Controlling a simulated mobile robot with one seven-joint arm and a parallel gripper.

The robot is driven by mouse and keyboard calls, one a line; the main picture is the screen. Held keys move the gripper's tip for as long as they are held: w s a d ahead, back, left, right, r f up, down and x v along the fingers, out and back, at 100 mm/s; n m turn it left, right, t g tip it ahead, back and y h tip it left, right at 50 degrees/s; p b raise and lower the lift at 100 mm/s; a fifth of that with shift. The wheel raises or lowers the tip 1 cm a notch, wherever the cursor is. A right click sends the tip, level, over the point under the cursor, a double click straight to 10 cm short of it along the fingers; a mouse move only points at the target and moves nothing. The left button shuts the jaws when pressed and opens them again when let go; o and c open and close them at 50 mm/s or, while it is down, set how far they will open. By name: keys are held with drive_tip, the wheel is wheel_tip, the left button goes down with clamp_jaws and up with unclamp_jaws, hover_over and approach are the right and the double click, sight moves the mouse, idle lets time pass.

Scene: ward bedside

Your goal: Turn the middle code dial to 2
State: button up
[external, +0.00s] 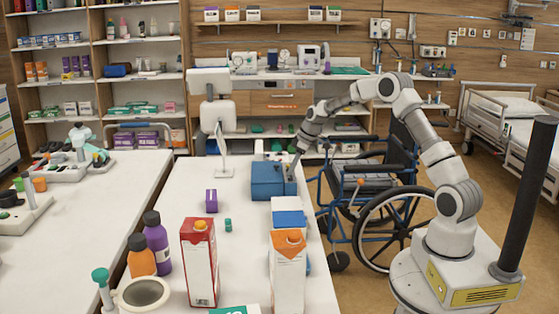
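A blue box (267,179) stands on the right part of the white table, near its right edge. My arm reaches in from the right, and my gripper (294,168) points down at the box's right end. The gripper is touching the box or very close to it; I cannot tell which. The fingers are too small and dark to show whether they are open or shut. No code dial or number can be made out; the box's right face is partly hidden by the gripper.
A monitor on a stand (221,125) is left of the box. A wheelchair (375,195) is beside the table's right edge.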

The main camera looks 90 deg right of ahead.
drive_tip(key=p+v, duration=0.1)
drive_tip(key=v, duration=1.6)
drive_tip(key=shift+s+p, duration=0.15)
drive_tip(key=shift+p, duration=0.15)
drive_tip(key=shift+r, duration=0.1)
